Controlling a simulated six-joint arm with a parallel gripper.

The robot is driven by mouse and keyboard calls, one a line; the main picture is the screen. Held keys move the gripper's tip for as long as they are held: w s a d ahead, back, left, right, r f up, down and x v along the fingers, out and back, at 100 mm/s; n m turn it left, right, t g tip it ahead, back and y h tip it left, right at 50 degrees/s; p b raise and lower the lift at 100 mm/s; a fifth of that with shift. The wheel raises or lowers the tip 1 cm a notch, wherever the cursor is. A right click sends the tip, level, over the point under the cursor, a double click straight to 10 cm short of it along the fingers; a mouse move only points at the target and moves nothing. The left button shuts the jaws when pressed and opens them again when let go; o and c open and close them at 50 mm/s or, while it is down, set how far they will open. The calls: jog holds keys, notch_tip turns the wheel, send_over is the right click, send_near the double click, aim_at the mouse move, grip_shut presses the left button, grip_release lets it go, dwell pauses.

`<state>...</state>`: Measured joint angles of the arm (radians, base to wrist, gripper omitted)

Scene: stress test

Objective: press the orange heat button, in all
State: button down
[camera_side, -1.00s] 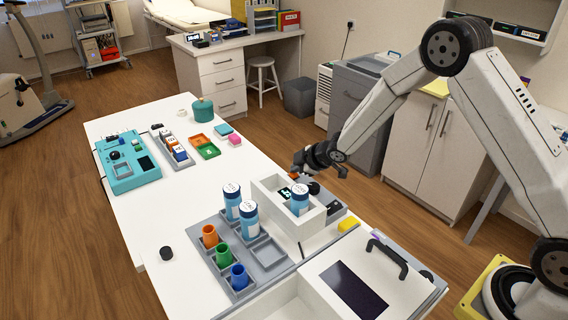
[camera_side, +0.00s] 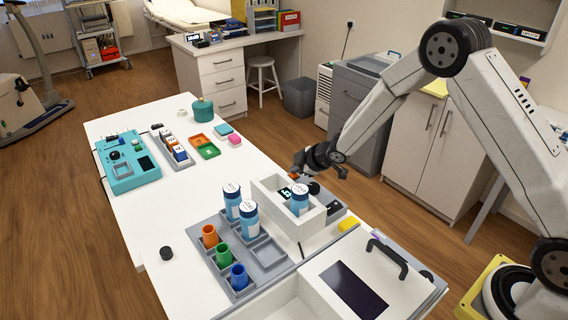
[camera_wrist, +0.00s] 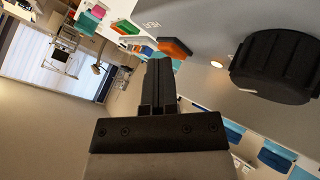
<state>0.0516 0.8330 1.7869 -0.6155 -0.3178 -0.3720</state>
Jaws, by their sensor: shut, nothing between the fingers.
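The white heating device (camera_side: 268,205) stands on the right side of the table, with a small lit display (camera_side: 285,193) and a dark knob (camera_side: 314,188) at its far end. A small orange patch (camera_side: 296,178), likely the heat button, shows just by my gripper (camera_side: 299,170). In the wrist view an orange block (camera_wrist: 175,47) is just beyond my gripper (camera_wrist: 160,62), whose fingers are together and empty. The knob is large there (camera_wrist: 275,65), to the right. I cannot tell whether the fingertips touch the orange block.
A blue white-capped bottle (camera_side: 299,200) stands in the device. Two more stand in the grey rack (camera_side: 268,252) beside orange, green and blue cups. A yellow block (camera_side: 348,226) and a lidded box (camera_side: 350,285) lie nearer. A teal device (camera_side: 128,170) is far left.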

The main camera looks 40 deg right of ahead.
aim_at(297, 175)
jog(key=shift+r, duration=0.8)
jog(key=shift+r, duration=0.15)
jog(key=shift+r, duration=2.3)
jog(key=s+r+m+g+h, duration=0.1)
jog(key=s+m+g, duration=0.5)
jog(key=s, duration=2.3)
jog(key=r+m, duration=0.1)
jog(key=m, duration=0.4)
jog(key=shift+r+h, duration=0.15)
jog(key=shift+h, duration=0.25)
